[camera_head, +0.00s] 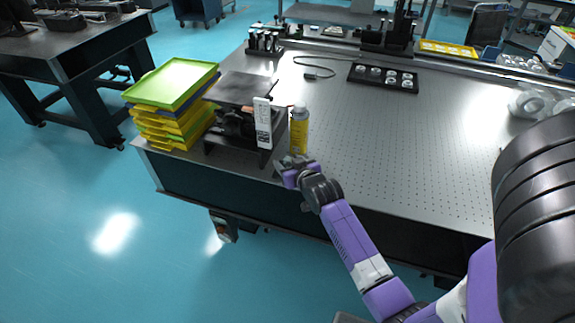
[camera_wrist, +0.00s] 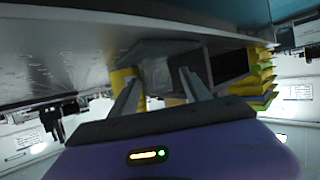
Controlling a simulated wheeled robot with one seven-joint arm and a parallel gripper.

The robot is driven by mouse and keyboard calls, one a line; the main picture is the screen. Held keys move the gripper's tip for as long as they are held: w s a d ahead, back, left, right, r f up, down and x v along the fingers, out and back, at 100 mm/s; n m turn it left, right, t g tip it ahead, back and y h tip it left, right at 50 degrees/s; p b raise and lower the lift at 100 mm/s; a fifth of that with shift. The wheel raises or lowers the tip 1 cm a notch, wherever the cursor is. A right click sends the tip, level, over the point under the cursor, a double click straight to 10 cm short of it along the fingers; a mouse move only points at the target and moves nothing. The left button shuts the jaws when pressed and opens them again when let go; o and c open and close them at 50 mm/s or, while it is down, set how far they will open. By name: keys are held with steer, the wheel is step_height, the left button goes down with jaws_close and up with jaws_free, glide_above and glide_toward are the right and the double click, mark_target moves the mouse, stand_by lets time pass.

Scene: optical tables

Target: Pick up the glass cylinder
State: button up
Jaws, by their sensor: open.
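My gripper (camera_head: 293,164) is low at the front edge of the table, just in front of a yellow bottle (camera_head: 299,130). In the wrist view my gripper (camera_wrist: 160,76) has its two fingers spread apart. In the head view the gripper hides whatever is between the fingers.
A stack of green and yellow trays (camera_head: 172,92) and a dark stand (camera_head: 238,92) with a white upright piece (camera_head: 263,122) are left of the bottle. Clear glassware (camera_head: 527,104) lies at the right. The perforated tabletop (camera_head: 400,140) is mostly bare.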

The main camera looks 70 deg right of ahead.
mark_target(285, 159)
steer(key=shift+x, duration=1.55)
jaws_close()
